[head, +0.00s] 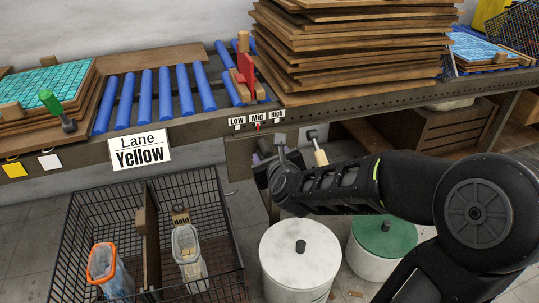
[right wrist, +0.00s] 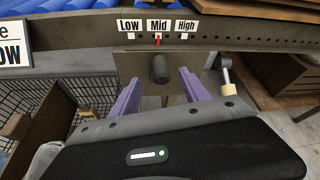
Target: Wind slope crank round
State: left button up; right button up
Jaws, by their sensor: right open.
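The slope scale with Low, Mid and High labels (head: 257,116) is on the bench front. Its red pointer (right wrist: 158,41) stands at Mid. Below it, a dark round knob (right wrist: 160,69) sticks out from a grey plate (right wrist: 130,62). To its right hangs a crank handle with a pale wooden grip (right wrist: 228,87), also in the head view (head: 321,157). I cannot tell how grip and knob connect. My right gripper (head: 262,156) is open, its purple fingers (right wrist: 158,82) either side of the knob in the wrist view, with no visible contact. My left gripper is out of view.
The bench has blue rollers (head: 165,92), a red-and-wood stop (head: 246,72) and a tall stack of boards (head: 350,45). A wire basket (head: 75,225) stands lower left. White (head: 300,262) and green-lidded (head: 384,235) drums stand below my right arm.

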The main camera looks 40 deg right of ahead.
aim_at(265, 149)
jog(key=shift+b+x, duration=0.6)
jog(key=shift+x, duration=3.3)
grip_shut()
